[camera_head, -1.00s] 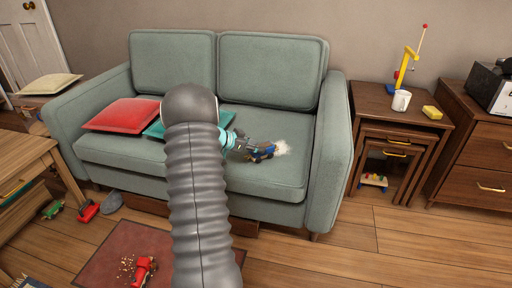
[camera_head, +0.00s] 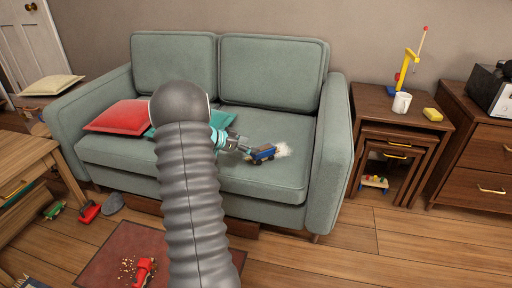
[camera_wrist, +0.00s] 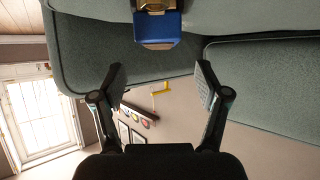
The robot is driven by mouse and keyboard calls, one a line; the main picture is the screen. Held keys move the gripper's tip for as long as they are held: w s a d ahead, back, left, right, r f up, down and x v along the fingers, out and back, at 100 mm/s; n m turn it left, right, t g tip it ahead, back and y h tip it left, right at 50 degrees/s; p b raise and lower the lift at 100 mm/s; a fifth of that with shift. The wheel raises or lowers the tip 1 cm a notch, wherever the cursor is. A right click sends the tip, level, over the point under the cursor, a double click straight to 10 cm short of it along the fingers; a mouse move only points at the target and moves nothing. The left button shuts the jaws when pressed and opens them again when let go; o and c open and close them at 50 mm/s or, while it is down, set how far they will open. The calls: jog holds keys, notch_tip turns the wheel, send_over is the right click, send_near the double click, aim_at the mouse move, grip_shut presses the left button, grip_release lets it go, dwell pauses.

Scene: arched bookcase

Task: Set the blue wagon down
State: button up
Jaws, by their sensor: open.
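The blue wagon (camera_head: 263,152) rests on the right part of the green sofa seat (camera_head: 262,182), beside a white fluffy thing (camera_head: 283,149). The wagon also shows at the top middle of the wrist view (camera_wrist: 158,30), ahead of the fingertips. My gripper (camera_head: 243,149) is just left of the wagon, low over the seat. In the wrist view my gripper (camera_wrist: 161,82) has its two fingers wide apart with nothing between them. My arm hides part of the sofa's middle.
A red cushion (camera_head: 117,115) lies on the left of the seat, and a teal cushion (camera_head: 150,131) is partly behind my arm. The sofa's right armrest (camera_head: 333,150) stands right of the wagon. Nested tables (camera_head: 371,108) with a mug (camera_head: 401,102) stand farther right.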

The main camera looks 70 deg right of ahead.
jog(key=v, duration=0.8)
jog(key=shift+a, duration=0.1)
jog(key=w+a+r+n+t+y, duration=0.1)
jog(key=w+a+r+n+t, duration=0.2)
jog(key=a, duration=0.6)
jog(key=w+a+r+n+t, duration=0.2)
jog(key=w+a+r+n, duration=0.15)
jog(key=a, duration=0.65)
jog(key=w+a+r+n+t+y, duration=0.1)
jog(key=w+a+r+n+t, duration=0.2)
jog(key=a, duration=0.6)
jog(key=s+a+n+t+y, duration=0.3)
jog(key=a+n, duration=0.5)
jog(key=a, duration=0.7)
jog(key=s+a+r+n+t+y, duration=0.1)
jog(key=s+a+n+t+y, duration=0.2)
jog(key=a, duration=1.3)
jog(key=s+n+y, duration=0.1)
jog(key=s+n, duration=0.2)
jog(key=n, duration=0.3)
jog(key=shift+r, duration=0.25)
